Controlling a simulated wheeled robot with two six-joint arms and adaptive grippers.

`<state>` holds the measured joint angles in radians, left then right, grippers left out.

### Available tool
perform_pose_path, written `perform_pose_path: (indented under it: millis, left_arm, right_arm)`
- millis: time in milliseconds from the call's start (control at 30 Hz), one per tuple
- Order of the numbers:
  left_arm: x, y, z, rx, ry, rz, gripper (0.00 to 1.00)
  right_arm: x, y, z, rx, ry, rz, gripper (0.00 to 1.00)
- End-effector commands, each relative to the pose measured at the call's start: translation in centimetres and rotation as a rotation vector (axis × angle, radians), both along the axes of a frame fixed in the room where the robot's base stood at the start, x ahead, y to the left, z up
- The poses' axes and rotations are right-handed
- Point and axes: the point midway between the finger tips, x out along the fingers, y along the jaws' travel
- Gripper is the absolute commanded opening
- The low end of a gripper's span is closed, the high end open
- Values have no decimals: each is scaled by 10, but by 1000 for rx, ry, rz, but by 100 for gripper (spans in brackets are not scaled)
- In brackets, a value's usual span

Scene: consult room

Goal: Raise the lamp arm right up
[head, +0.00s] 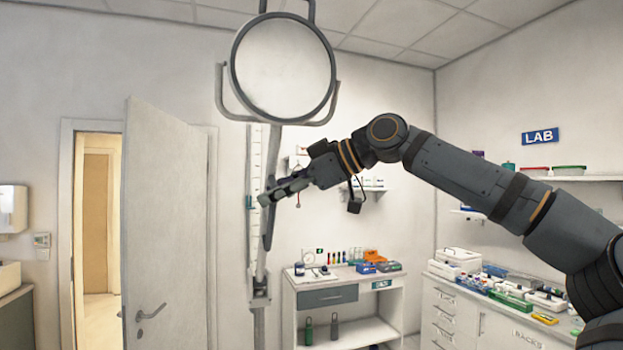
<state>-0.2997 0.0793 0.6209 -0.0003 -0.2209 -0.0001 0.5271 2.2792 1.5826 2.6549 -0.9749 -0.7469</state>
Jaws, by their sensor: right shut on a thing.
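The lamp has a large round head (283,66) with a dark rim, held in a grey yoke at the top of the view. Its grey lamp arm (273,153) runs down from the yoke, nearly upright, in front of a pale marked column. My right gripper (268,198) comes in from the right and is shut on the lamp arm at about its middle. The fingers hide a short part of the arm. My left gripper is not in view.
A white shelf unit (345,334) with small bottles and boxes stands behind. A white counter (470,318) with lab supplies is at the right. A half-open door (165,230) stands at the left. The space around the lamp head looks clear below the ceiling.

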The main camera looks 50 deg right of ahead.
Motion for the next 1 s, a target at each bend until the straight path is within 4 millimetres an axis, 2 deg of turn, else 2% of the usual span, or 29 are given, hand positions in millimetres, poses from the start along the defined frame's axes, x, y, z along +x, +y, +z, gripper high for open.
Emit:
perform_pose_path:
  millis: [33,800,1000]
  left_arm:
    - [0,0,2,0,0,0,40]
    - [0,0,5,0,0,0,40]
    - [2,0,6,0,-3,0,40]
  right_arm:
    - [-7,-5,14,4,-30,-10,22]
    - [-64,-19,22,2,-15,-5,22]
    - [-70,-20,22,1,-14,-5,22]
